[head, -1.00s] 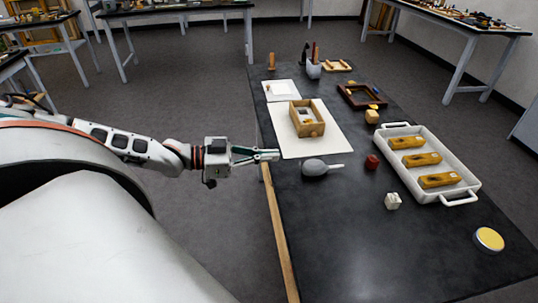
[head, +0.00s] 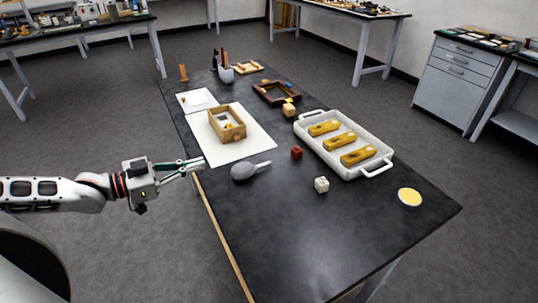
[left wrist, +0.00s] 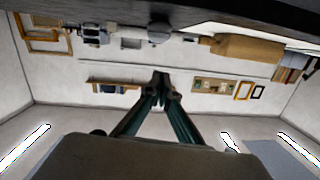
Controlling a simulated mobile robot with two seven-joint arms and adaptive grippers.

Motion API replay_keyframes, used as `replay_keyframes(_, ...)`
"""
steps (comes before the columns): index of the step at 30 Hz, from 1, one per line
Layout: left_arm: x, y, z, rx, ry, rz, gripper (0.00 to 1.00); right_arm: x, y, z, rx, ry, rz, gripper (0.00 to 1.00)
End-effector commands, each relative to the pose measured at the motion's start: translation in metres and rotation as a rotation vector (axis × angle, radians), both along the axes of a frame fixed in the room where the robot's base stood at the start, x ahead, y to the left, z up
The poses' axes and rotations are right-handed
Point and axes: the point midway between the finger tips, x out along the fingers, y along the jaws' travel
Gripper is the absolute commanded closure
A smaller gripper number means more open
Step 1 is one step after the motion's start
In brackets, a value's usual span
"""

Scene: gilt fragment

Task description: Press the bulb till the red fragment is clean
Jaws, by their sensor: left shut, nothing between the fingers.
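The grey bulb (head: 243,172) lies on the black table with its pale nozzle pointing right. The red fragment (head: 296,153) looks like a small dark red block, apart from the bulb and to the right of its nozzle. Dust on it is too small to tell. My left gripper (head: 202,163) is at the table's left edge, left of the bulb and not touching it. Its fingers are shut and empty; they also meet in the left wrist view (left wrist: 162,80), which shows neither the bulb nor the fragment. My right gripper is out of view.
A white tray (head: 378,171) with gold-coloured pieces stands right of the fragment. A white cube (head: 321,185) and a yellow-topped tin (head: 410,197) lie nearer. A wooden box (head: 227,136) sits on a white sheet (head: 254,143) behind the bulb. The table's front is clear.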

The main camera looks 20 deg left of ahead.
Motion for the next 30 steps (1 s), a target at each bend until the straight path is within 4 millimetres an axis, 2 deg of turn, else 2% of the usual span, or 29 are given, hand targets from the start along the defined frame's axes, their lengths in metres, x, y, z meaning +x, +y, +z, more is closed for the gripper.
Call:
replay_keyframes(7,0.043,0.030,-0.003,0.006,0.041,0.177,1.00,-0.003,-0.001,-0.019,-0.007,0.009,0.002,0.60)
replay_keyframes(14,0.063,0.048,-0.010,-0.011,0.149,0.260,1.00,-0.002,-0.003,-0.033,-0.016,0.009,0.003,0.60)
replay_keyframes(19,0.061,0.045,-0.010,-0.049,0.230,0.230,1.00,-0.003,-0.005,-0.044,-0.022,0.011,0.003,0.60)
replay_keyframes(23,0.051,0.035,-0.005,-0.082,0.271,0.160,1.00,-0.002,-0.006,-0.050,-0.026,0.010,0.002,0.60)
replay_keyframes(30,0.028,0.015,0.016,-0.131,0.275,0.011,1.00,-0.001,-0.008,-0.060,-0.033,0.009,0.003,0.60)
